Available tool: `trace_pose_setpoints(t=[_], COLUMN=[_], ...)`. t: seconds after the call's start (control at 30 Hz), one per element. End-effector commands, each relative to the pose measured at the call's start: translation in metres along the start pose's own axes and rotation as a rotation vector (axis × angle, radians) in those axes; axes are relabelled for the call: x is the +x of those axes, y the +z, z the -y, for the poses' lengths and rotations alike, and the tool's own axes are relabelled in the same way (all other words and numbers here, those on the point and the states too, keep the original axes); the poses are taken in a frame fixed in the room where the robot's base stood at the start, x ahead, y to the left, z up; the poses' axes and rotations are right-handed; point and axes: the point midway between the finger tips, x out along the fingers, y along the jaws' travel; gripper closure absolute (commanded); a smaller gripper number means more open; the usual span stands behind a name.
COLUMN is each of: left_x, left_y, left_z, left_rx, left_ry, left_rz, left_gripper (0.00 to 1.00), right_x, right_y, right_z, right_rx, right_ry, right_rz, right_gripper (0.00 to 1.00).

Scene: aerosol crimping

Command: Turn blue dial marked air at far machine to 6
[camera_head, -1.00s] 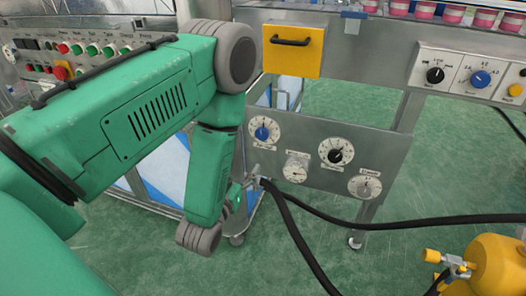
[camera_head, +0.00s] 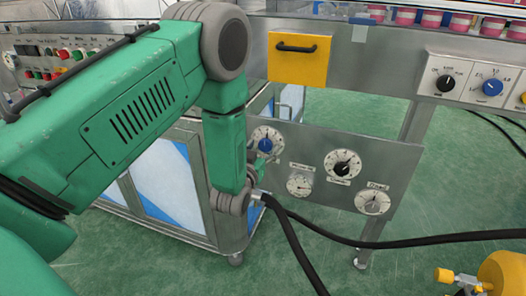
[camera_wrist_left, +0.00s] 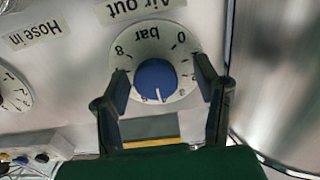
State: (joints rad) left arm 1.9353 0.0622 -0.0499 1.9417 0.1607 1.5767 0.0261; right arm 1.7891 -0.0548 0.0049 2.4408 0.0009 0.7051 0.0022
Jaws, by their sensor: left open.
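The blue dial (camera_head: 266,145) is a round knob on a white scale plate, at the upper left of the metal panel in the head view. In the left wrist view the blue dial (camera_wrist_left: 155,80) appears upside down, under a label reading "Air out", with "bar", 0 and 8 on its scale. A pale pointer mark shows on the knob's lower edge in that picture. My left gripper (camera_head: 263,158) is at the dial, partly hidden by my arm. In the left wrist view my left gripper (camera_wrist_left: 163,85) is open, one finger on each side of the knob, seemingly apart from it. My right gripper is out of view.
The panel (camera_head: 318,135) also holds a black knob (camera_head: 343,163) and two gauges. A black hose (camera_head: 290,240) leaves the panel below my gripper. A yellow box (camera_head: 299,60) and another blue knob (camera_head: 492,87) are above. A yellow tank (camera_head: 505,272) stands at lower right.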

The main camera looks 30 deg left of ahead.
Motion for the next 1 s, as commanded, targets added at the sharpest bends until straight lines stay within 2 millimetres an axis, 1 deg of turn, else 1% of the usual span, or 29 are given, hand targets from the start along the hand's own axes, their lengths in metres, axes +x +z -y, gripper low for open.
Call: trace_pose_setpoints(t=[0.23,0.27,0.3,0.4,0.77,1.0], left_x=[0.001,0.001,0.001,0.001,0.001,0.001], left_y=[-0.001,-0.001,-0.001,0.0,0.0,0.0], left_z=[-0.002,-0.001,-0.001,-0.001,-0.001,-0.002], left_rx=[0.001,0.001,0.0,-0.001,0.029,0.156], left_ry=[0.001,0.001,0.001,0.002,0.003,0.004], left_rz=[0.0,0.0,0.0,0.0,0.002,0.004], left_gripper=[0.44,0.47,0.62,0.94,0.93,0.93], right_x=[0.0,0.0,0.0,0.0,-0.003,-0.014], right_y=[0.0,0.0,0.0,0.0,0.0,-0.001], right_z=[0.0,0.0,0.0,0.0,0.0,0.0], right_rx=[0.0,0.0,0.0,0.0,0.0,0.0], right_ry=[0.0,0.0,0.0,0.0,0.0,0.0], right_rz=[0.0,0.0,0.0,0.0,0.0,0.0], right_gripper=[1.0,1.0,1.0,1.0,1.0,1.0])
